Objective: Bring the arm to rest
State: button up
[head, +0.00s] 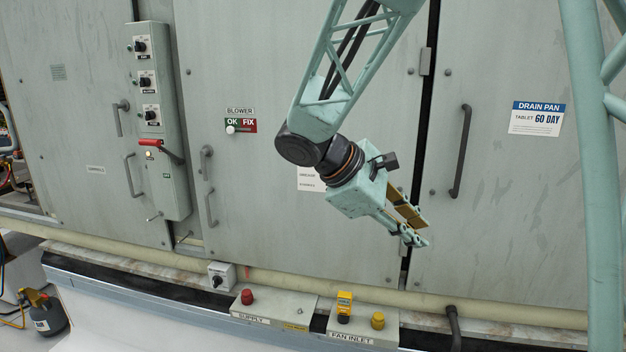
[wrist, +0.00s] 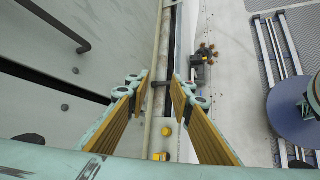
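My gripper (head: 416,226) is at the end of my teal arm, in front of the cooler's grey door panels and above the lower pipe. In the wrist view, its two yellow-padded fingers (wrist: 162,88) stand apart with nothing between the pads. The pipe and ledge show beyond the gap. The head view shows the gripper pointing down to the right, clear of the door handle (head: 461,150).
A switch box (head: 161,120) with a red-handled lever is at left. SUPPLY (head: 275,308) and FAN INLET (head: 372,326) boxes with caps stand below. A pipe (head: 130,262) runs along the base.

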jog(key=s+d+r+m+y, duration=0.2)
jog(key=s+m+y, duration=0.15)
jog(key=s, duration=0.95)
jog(key=s+d+r+m+y, duration=0.15)
jog(key=s+m, duration=0.35)
jog(key=s, duration=0.8)
jog(key=s+a+m+t+y, duration=0.1)
jog(key=s+a+m+y, duration=0.3)
jog(key=s, duration=0.6)
jog(key=shift+s+a+f, duration=0.15)
jog(key=shift+a+f, duration=0.1)
jog(key=shift+a, duration=0.3)
